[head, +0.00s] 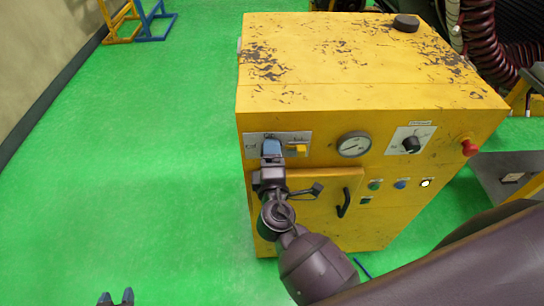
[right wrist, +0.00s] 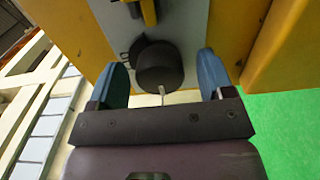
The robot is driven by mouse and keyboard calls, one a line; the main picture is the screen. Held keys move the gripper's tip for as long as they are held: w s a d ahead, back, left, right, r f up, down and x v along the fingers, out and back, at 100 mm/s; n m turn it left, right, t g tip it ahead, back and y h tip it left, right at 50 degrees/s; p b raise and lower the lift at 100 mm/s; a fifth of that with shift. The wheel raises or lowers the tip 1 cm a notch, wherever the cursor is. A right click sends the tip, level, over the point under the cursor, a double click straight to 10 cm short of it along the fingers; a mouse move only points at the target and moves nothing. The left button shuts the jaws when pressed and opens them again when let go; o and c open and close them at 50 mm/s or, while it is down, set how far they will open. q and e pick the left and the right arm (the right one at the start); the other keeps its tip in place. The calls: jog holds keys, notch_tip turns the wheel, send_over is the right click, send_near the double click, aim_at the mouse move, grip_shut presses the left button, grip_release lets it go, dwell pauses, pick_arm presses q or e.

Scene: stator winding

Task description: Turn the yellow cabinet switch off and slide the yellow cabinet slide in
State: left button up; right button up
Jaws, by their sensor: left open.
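The yellow cabinet (head: 370,62) stands in the middle of the head view. A grey plate at its front upper left carries the yellow slide (head: 298,149), which also shows at the top of the right wrist view (right wrist: 148,12). Beside the slide is a round black switch knob (right wrist: 157,66), hidden by my gripper in the head view. My right gripper (head: 271,149) is at this plate. In the right wrist view its two blue fingers are apart, one on each side of the knob, with gaps visible. My left gripper (head: 115,298) is open and empty over the floor at lower left.
The cabinet front also has a gauge (head: 354,144), another black dial (head: 411,144), a red knob (head: 469,147), small buttons and a black door handle (head: 344,203). Dark red hoses (head: 483,40) are at upper right.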

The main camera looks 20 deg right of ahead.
jog(key=shift+s, duration=0.1)
jog(key=b+v, duration=0.2)
jog(key=v, duration=0.8)
jog(key=shift+s, duration=0.3)
jog(key=shift+a+r, duration=0.1)
